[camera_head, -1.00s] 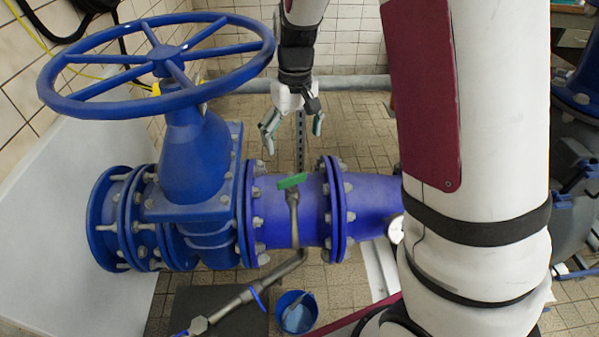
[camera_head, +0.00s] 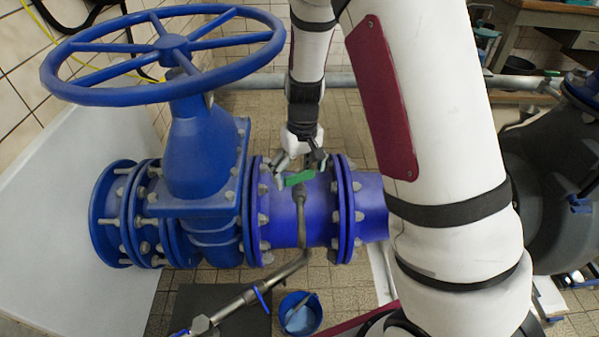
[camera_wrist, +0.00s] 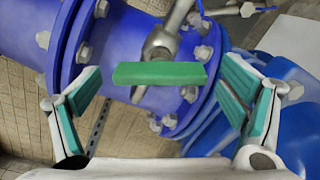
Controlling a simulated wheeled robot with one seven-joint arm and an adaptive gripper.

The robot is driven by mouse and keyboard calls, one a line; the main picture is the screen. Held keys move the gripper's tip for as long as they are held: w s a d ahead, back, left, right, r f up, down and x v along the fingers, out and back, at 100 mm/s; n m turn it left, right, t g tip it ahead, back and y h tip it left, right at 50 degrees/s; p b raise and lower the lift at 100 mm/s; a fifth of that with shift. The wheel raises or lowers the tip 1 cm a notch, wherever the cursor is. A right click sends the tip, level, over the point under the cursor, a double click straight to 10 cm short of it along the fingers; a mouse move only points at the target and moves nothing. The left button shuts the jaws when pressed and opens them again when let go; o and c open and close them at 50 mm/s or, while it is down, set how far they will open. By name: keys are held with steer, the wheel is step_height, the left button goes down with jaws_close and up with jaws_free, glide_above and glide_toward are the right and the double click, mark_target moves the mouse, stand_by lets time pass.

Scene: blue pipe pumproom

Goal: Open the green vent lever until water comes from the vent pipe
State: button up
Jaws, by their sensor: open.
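The green vent lever (camera_head: 299,178) sits on top of a grey vent pipe (camera_head: 302,222) that rises from the blue main pipe and bends down to the left. In the wrist view the lever (camera_wrist: 160,73) lies crosswise between the fingers, with gaps on both sides. My gripper (camera_head: 299,168) is open and empty, just behind the lever in the head view. The open fingers, with green pads, also show in the wrist view (camera_wrist: 160,105). No water is visible at the pipe, whose lower end is near the left bottom of the head view.
A large blue handwheel (camera_head: 165,52) on a valve stands to the left. Bolted flanges (camera_head: 345,212) flank the lever. A blue bucket (camera_head: 299,314) stands on the tiled floor below. A dark mat (camera_head: 215,305) lies beside it.

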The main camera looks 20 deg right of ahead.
steer(key=c, duration=1.2)
steer(key=shift+o, duration=0.2)
steer(key=m+p, duration=0.2)
steer(key=m, duration=0.1)
steer(key=shift+r, duration=0.15)
steer(key=shift+m+p, duration=0.8)
steer(key=shift+m, duration=0.3)
steer(key=o, duration=1.2)
steer(key=shift+c, duration=0.2)
